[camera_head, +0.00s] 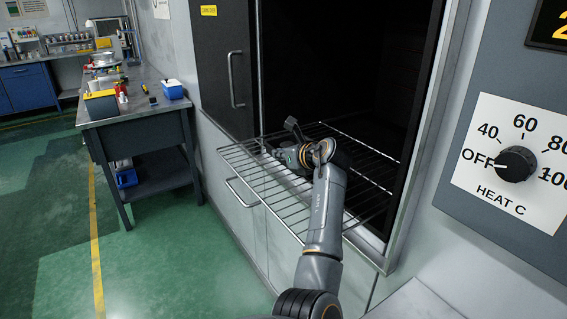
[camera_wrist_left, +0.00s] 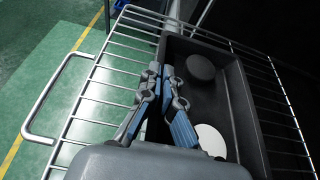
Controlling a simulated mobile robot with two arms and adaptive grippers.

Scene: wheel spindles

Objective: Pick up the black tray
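The black tray (camera_wrist_left: 241,108) is a deep rectangular pan resting on a wire rack (camera_wrist_left: 100,92) in the left wrist view. A dark round piece (camera_wrist_left: 201,68) and a pale disc (camera_wrist_left: 211,139) lie in it. My left gripper (camera_wrist_left: 160,72) is at the tray's left wall, its blue-padded fingers close together around the wall's line. Whether they press on the wall cannot be told. In the head view my left gripper (camera_head: 268,148) is low over the rack, and I cannot make out the tray there. My right gripper is not in view.
The rack (camera_head: 240,165) juts out of a dark open cabinet. A panel with a heat dial (camera_head: 515,164) set at OFF is on the right. A workbench (camera_head: 140,104) with a blue box (camera_head: 172,89) stands at the left. The green floor between is clear.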

